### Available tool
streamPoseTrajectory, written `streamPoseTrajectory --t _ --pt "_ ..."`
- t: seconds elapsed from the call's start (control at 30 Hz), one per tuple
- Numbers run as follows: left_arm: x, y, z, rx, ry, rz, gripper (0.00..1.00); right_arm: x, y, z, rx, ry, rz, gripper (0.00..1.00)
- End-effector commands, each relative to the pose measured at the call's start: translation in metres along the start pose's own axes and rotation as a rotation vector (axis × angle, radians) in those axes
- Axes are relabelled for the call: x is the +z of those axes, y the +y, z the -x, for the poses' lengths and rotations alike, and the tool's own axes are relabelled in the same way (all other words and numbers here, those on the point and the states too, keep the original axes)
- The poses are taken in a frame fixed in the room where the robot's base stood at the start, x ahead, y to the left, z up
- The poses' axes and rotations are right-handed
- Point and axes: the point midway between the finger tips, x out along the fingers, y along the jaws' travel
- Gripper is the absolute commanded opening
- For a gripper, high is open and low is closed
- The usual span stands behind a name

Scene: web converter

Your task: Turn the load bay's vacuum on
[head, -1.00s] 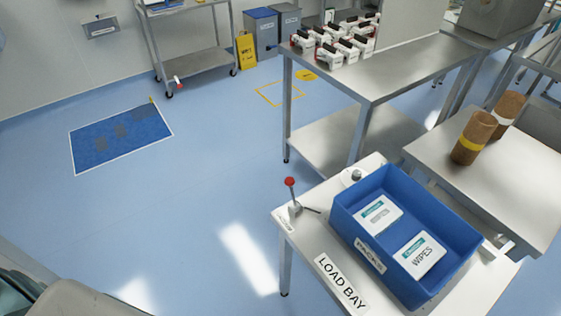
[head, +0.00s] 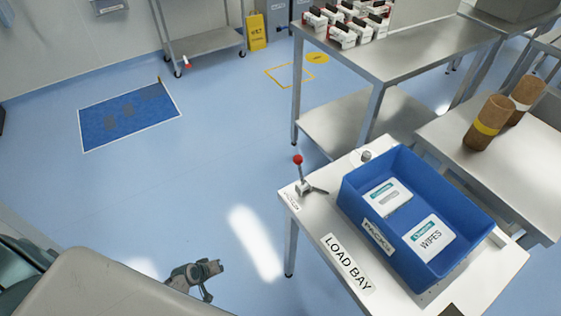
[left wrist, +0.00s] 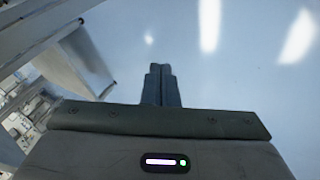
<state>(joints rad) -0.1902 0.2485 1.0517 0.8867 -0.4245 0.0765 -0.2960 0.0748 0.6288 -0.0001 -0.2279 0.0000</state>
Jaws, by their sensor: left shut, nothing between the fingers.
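The load bay (head: 478,283) is a pale table with a "LOAD BAY" label (head: 347,262) along its front. A lever with a red ball knob (head: 297,159) stands nearly upright at its left corner, beside a small label (head: 291,201) too small to read. My left gripper (head: 214,268) is low at the bottom left in the head view, over the floor, well apart from the lever. In the left wrist view its fingers (left wrist: 161,84) are together and empty, with blue floor beyond. My right gripper is not in view.
A blue bin (head: 455,195) with two wipes packs (head: 432,238) fills much of the load bay. A steel bench (head: 410,55) with white devices stands behind. Brown rolls (head: 488,122) stand on a table at right. Floor left of the load bay is open.

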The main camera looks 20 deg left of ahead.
Motion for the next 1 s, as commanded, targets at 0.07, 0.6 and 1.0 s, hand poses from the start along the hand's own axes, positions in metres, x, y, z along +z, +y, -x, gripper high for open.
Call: streamPoseTrajectory --t 0.07,0.6,1.0 --pt "-0.045 0.043 0.006 0.124 0.03 0.096 0.0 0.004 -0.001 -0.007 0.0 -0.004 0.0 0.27" --pt "-0.206 0.298 0.184 0.988 -0.15 0.472 0.0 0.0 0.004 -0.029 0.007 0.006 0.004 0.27" --pt "-0.213 0.319 0.213 1.077 -0.201 0.491 0.0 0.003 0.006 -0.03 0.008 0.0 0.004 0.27"
